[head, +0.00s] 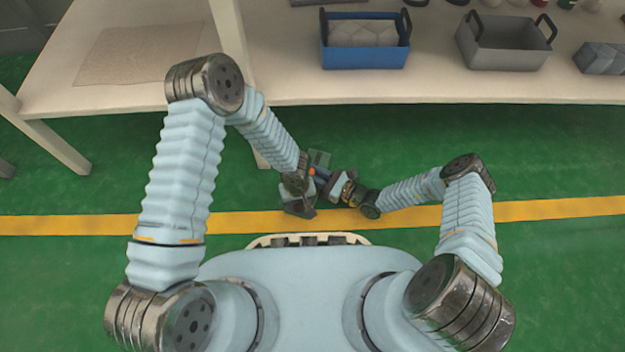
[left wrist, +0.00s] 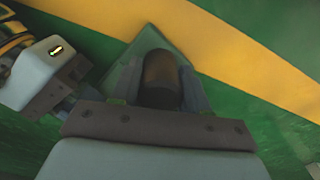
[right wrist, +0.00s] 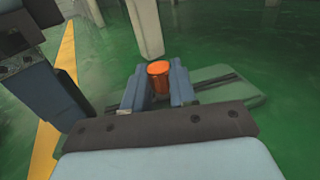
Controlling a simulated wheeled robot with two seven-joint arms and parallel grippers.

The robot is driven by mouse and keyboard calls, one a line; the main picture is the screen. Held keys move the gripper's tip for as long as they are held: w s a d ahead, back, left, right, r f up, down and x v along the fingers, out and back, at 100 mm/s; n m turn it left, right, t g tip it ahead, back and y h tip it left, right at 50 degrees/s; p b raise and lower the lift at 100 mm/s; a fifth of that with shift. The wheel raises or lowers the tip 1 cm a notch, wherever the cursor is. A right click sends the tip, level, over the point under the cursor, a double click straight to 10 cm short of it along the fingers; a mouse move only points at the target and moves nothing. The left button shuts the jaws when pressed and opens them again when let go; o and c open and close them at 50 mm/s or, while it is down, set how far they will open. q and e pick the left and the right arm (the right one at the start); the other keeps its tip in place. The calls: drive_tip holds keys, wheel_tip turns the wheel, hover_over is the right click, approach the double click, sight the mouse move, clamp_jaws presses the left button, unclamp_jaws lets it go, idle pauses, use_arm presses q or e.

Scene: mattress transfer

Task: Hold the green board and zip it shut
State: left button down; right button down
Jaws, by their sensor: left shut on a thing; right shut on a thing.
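The green board (head: 320,157) is held in the air between my two grippers, in front of my body. In the right wrist view it is a flat green slab (right wrist: 242,91) with a dark strip along it. In the left wrist view only a green corner (left wrist: 152,38) shows past the fingers. My left gripper (left wrist: 160,88) is shut on a dark brown cylinder (left wrist: 160,76). My right gripper (right wrist: 158,88) is shut on an orange cylinder (right wrist: 158,72), close beside the left gripper. The grippers hide much of the board in the head view, and I cannot tell how far the zip is closed.
A long pale table (head: 290,90) stands ahead, with a tan mat (head: 140,52) on its left. A blue bin (head: 364,57) and a grey bin (head: 503,52) stand on it. Its legs reach the green floor. The floor on the right is clear, crossed by a yellow line (head: 560,206).

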sight(323, 158)
use_arm(q)
drive_tip(key=shift+s, duration=0.1)
use_arm(e)
drive_tip(key=w+d, duration=0.1)
drive_tip(key=w, duration=0.1)
drive_tip(key=w+d, duration=0.1)
drive_tip(key=w, duration=0.2)
drive_tip(key=w+d, duration=0.1)
drive_tip(key=w, duration=0.2)
drive_tip(key=shift+w+d, duration=0.2)
drive_tip(key=c, duration=0.9)
unclamp_jaws()
drive_tip(key=v, duration=1.2)
use_arm(q)
drive_tip(key=shift+c, duration=2.4)
unclamp_jaws()
